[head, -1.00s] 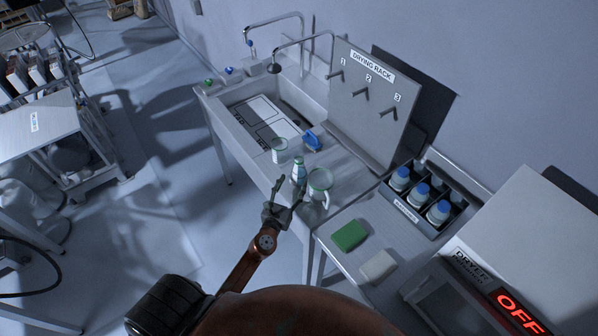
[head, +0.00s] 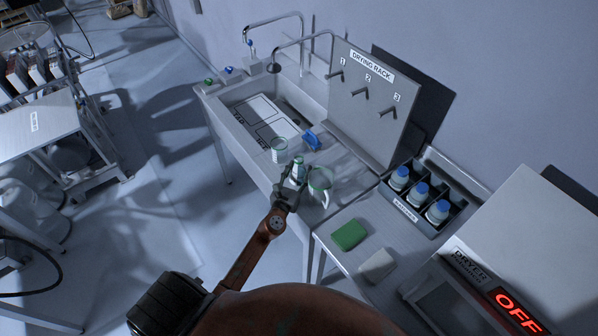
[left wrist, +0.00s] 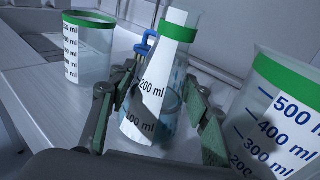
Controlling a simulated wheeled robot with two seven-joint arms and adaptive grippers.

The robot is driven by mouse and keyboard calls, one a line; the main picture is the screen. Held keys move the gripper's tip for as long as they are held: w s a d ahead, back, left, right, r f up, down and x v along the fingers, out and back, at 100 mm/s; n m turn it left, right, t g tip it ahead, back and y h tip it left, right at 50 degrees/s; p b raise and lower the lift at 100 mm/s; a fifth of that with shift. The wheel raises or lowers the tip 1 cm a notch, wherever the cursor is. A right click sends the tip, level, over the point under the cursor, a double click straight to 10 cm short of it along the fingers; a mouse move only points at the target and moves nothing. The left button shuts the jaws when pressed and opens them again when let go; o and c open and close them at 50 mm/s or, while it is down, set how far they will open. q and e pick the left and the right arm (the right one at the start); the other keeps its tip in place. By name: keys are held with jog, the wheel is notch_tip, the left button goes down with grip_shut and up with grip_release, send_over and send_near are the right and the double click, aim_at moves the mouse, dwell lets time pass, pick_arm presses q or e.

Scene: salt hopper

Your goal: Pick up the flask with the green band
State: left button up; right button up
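The flask with the green band (head: 299,168) stands upright on the near edge of the sink counter. In the left wrist view the flask (left wrist: 157,92) is clear, cone-shaped, with a white volume label, a green band near its neck and some liquid low down. My left gripper (head: 294,183) is at the flask, coming from the near side. In the left wrist view its fingers (left wrist: 160,105) are spread, one on each side of the flask; whether they touch it is unclear. My right gripper is not in view.
A green-rimmed beaker (left wrist: 88,50) stands left of the flask, and a larger green-banded jug (head: 321,180) stands close on its right. A blue-handled item (head: 311,140) lies behind. Right are a green sponge (head: 348,235), a white block (head: 378,265) and a bottle rack (head: 405,211).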

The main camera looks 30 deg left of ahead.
pick_arm(q)
jog(key=c, duration=0.8)
